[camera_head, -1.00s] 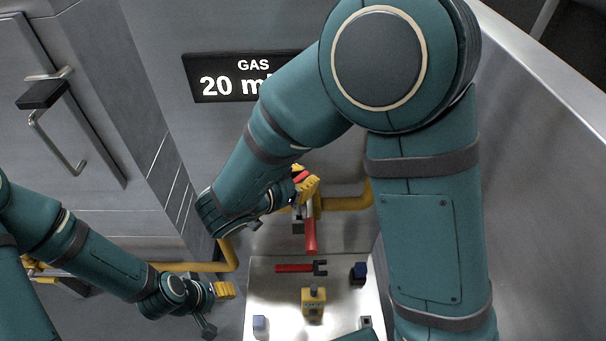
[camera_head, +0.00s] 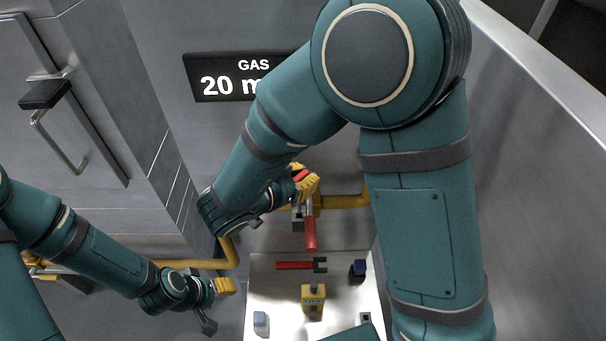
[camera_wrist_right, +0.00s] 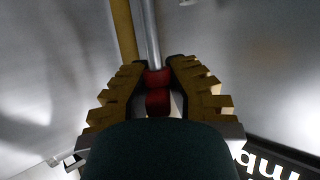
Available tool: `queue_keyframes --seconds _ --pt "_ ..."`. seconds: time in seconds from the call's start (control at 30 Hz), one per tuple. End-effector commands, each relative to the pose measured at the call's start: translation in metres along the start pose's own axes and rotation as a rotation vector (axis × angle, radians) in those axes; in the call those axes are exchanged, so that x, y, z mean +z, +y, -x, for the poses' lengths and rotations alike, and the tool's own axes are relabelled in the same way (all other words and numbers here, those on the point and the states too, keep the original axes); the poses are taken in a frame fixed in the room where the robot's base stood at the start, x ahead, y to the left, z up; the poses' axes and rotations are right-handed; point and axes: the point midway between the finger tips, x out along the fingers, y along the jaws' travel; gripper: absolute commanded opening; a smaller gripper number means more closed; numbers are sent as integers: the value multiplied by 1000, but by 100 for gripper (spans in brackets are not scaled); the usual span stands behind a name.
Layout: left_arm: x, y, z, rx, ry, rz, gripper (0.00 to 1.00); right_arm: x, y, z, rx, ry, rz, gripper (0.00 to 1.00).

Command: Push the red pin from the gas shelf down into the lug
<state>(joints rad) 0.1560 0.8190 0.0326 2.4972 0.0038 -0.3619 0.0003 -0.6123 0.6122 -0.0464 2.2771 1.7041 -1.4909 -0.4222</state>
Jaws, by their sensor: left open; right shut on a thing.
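My right gripper (camera_head: 304,180) is shut on the red pin (camera_head: 300,175) in front of the back wall, above the valve's red handle (camera_head: 310,234). In the right wrist view its ridged yellow fingers (camera_wrist_right: 158,90) sit on both sides of the red pin (camera_wrist_right: 158,101); a metal rod runs on from the pin's far end. A grey block (camera_head: 298,224), possibly the lug, is just below the right gripper beside the handle. I cannot tell whether the pin is in it. My left gripper (camera_head: 226,286) is open and empty, left of the white shelf (camera_head: 275,290).
On the shelf are a red-handled tool (camera_head: 294,266), a dark blue block (camera_head: 358,268), a yellow device (camera_head: 313,299) and a pale block (camera_head: 260,320). A yellow pipe (camera_head: 345,201) runs along the wall. A GAS display (camera_head: 235,77) is partly behind my right arm.

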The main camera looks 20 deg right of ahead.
Motion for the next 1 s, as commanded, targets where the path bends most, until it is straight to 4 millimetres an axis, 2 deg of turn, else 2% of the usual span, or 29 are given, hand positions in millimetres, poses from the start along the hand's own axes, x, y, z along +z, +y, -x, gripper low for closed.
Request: queue_keyframes --seconds 1.0 --pt "-1 3 7 0 0 0 54 0 0 0 0 0 0 0"
